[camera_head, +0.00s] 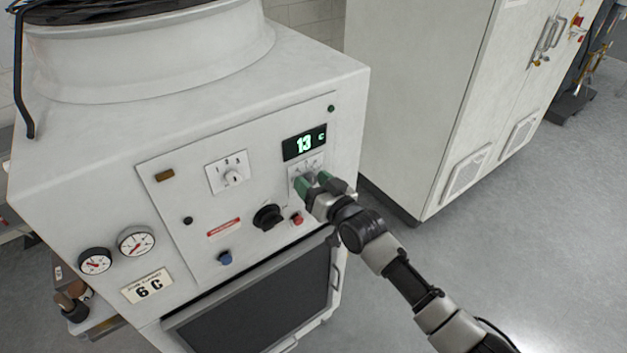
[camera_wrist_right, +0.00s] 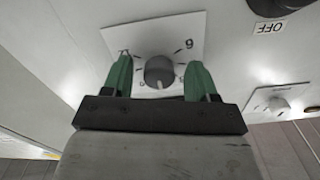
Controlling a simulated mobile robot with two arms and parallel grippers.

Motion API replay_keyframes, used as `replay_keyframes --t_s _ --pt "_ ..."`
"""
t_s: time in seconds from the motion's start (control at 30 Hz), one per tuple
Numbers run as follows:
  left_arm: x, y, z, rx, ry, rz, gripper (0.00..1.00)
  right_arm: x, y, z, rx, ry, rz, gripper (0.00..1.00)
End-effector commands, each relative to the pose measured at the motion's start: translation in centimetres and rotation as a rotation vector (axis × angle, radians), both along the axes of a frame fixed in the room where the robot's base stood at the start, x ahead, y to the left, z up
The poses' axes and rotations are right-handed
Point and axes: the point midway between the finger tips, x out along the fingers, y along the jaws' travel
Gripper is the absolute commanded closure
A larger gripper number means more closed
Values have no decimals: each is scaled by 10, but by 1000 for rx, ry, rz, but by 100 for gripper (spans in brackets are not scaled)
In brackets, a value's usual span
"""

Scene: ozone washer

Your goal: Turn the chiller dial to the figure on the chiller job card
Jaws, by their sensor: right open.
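The chiller (camera_head: 335,85) is a large white cabinet with a control panel. Its display (camera_head: 304,143) reads 13 C in green. My right gripper (camera_head: 316,182) is open at the dial. Its green fingertips stand on either side of the dial, with gaps visible in the wrist view. My left gripper is not in view.
A second small knob (camera_head: 232,177) on a white plate sits left of the display. A tall white cabinet (camera_head: 410,100) stands behind; floor at right is clear.

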Motion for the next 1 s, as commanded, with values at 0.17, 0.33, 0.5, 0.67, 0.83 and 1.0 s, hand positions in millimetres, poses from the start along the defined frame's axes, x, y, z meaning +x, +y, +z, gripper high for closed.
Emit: replay_keyframes --t_s 0.17,0.33,0.5,0.67,0.83,1.0 --pt "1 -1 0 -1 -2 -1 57 1 1 0 -1 1 0 42" --pt "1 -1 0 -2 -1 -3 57 1 1 0 -1 1 0 52" --pt "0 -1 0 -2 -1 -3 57 1 1 0 -1 0 0 78" --pt "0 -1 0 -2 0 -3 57 1 1 -1 -1 0 0 91" --pt "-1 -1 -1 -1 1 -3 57 1 0 -1 -19 -13 0 91" --pt "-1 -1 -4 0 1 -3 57 1 1 -1 -73 -52 0 91"
